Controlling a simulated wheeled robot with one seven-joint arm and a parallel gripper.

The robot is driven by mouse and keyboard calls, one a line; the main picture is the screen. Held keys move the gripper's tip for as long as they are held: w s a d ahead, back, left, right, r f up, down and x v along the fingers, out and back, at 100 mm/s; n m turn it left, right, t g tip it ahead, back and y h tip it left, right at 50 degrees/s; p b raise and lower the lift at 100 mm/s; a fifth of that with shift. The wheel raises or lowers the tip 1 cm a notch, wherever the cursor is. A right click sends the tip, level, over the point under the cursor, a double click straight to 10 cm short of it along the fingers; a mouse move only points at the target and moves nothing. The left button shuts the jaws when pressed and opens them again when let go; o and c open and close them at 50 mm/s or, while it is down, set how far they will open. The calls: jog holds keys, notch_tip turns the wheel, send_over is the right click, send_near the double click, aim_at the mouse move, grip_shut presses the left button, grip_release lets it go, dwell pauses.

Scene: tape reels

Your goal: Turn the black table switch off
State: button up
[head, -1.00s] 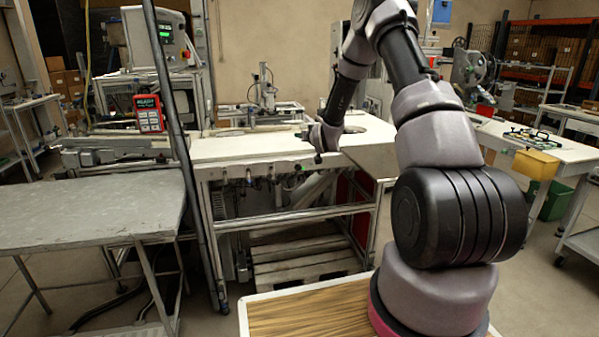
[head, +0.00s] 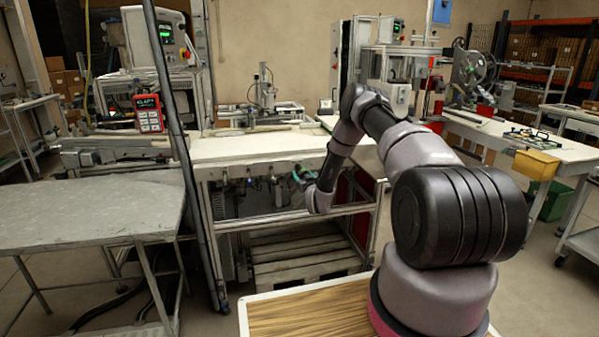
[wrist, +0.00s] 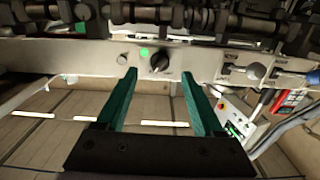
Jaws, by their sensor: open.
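A black knob-like switch (wrist: 159,62) sits on the pale front rail (wrist: 205,66) of the table in the wrist view. A green dot (wrist: 143,52) is just up and left of it. My gripper (wrist: 158,82) is open and empty, with its two green fingers pointing at the rail on either side of the switch. The fingertips look slightly short of it, and I cannot tell any contact. In the head view my gripper (head: 302,175) is low at the front edge of the white worktable (head: 240,148); I cannot make out the switch there.
A round grey button (wrist: 121,59) is left of the switch. Dark rollers run above the rail in the wrist view. A grey side table (head: 90,212) stands at left in the head view.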

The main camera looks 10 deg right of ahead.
aim_at(299, 169)
jog(key=w, duration=0.5)
grip_shut()
